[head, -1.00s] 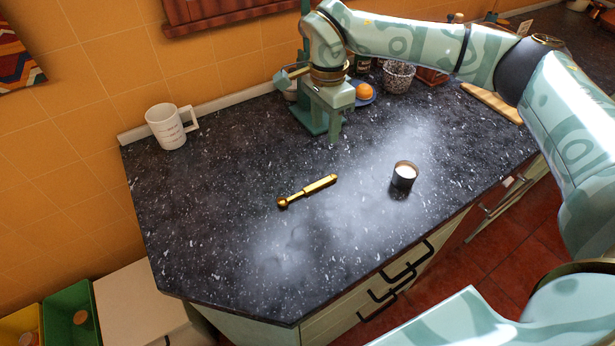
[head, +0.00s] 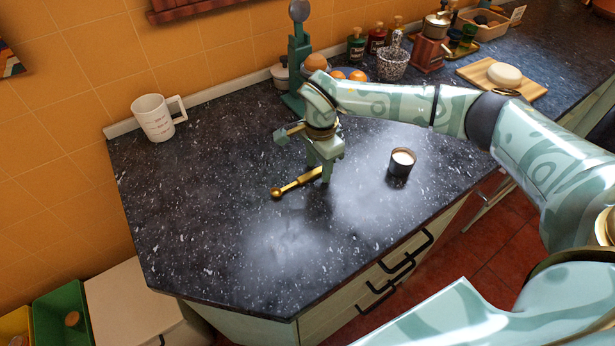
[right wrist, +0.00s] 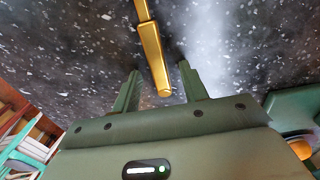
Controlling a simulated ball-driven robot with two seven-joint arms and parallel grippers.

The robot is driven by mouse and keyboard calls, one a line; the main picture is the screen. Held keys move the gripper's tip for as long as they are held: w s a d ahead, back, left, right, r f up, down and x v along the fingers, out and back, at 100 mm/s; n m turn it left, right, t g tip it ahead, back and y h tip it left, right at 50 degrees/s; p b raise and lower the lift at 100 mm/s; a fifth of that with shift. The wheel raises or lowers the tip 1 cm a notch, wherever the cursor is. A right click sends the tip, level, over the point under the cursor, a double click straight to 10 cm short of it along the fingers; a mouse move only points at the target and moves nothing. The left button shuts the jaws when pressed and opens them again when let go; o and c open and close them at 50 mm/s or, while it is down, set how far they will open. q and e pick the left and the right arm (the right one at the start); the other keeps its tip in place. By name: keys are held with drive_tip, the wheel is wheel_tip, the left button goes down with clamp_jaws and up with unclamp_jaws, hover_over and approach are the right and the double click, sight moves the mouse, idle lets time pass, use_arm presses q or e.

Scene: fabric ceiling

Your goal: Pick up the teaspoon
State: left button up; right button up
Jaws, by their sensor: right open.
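The gold teaspoon (head: 290,187) lies on the dark speckled counter (head: 215,220), its rounded end toward the lower left. My right gripper (head: 319,173) is open over the handle end of the teaspoon. In the right wrist view, the gold handle (right wrist: 153,55) points down between the two spread fingers of the right gripper (right wrist: 160,71), with space on both sides. I cannot tell the exact height of the fingers over the counter. My left gripper is not in view.
A dark cup with white contents (head: 401,162) stands right of the gripper. A white measuring jug (head: 154,118) stands by the wall. A green stand (head: 297,62), a speckled bowl (head: 392,65) and a cutting board (head: 515,90) are at the back. The front left counter is clear.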

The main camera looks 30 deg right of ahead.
drive_tip(key=shift+r, duration=0.1)
clamp_jaws()
